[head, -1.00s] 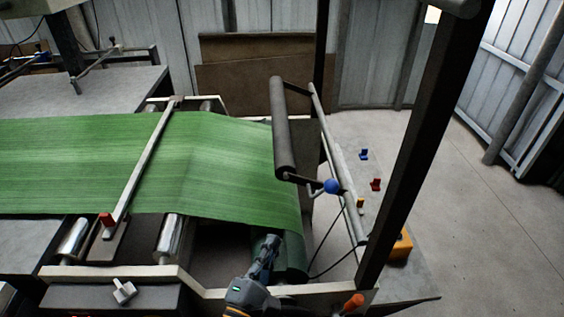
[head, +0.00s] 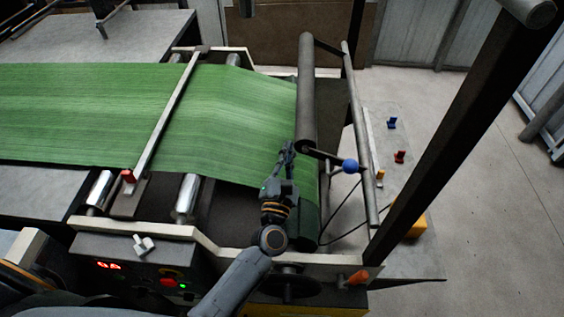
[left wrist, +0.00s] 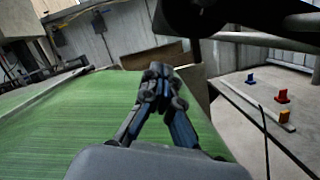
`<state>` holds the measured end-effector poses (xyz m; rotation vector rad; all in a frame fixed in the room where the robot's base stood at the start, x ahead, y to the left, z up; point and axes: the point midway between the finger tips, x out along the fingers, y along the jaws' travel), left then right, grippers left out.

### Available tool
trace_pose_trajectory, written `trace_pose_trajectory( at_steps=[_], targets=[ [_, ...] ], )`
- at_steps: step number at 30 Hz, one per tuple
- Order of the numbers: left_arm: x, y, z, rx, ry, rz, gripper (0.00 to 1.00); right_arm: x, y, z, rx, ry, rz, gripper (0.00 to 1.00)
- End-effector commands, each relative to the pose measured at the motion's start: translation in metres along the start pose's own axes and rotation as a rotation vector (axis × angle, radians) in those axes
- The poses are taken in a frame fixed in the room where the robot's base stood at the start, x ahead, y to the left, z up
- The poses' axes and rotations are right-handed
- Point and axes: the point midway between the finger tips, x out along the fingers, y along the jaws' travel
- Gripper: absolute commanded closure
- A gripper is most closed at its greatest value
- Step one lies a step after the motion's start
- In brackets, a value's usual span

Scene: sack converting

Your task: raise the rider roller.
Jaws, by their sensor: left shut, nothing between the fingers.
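The rider roller (head: 307,95) is a dark grey cylinder on an arm at the right end of the green web (head: 150,112). A blue ball knob (head: 350,166) sits at the near end of its lever. The roller's near end also shows dark at the top of the left wrist view (left wrist: 200,14). My left gripper (head: 289,146) is shut and empty, just left of the roller's near end, over the web's right edge. Its closed fingers (left wrist: 158,72) point forward over the web in the left wrist view. My right gripper is not in view.
A frame post (head: 450,130) slants up at the right. Blue (head: 392,123) and red (head: 399,157) small pieces sit on a grey surface beyond the lever. A control box (head: 125,262) with lit red displays is at the near left. Open floor lies at the right.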

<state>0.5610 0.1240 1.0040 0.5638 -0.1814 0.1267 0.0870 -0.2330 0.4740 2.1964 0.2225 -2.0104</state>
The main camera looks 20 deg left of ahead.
Motion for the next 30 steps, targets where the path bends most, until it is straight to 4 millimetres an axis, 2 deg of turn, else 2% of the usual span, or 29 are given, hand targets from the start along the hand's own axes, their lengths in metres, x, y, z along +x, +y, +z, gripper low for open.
trace_pose_trajectory(
  at_steps=[1, 4, 16, 20, 24, 30],
  targets=[
    [0.002, 0.003, 0.012, -0.002, 0.001, 0.000, 1.00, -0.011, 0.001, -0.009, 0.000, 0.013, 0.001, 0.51],
    [0.004, 0.002, 0.020, 0.000, 0.001, 0.000, 1.00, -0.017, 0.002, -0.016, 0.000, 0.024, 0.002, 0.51],
    [0.005, 0.000, 0.026, 0.002, 0.000, -0.001, 1.00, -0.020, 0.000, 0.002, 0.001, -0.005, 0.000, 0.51],
    [0.006, 0.001, 0.028, 0.001, 0.000, 0.000, 1.00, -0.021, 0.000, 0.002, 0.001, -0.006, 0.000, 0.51],
    [0.009, 0.006, 0.041, 0.000, -0.001, 0.001, 1.00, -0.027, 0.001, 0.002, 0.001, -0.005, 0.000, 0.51],
    [0.009, 0.006, 0.041, 0.001, -0.002, 0.001, 1.00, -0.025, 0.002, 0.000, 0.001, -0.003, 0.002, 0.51]
  ],
)
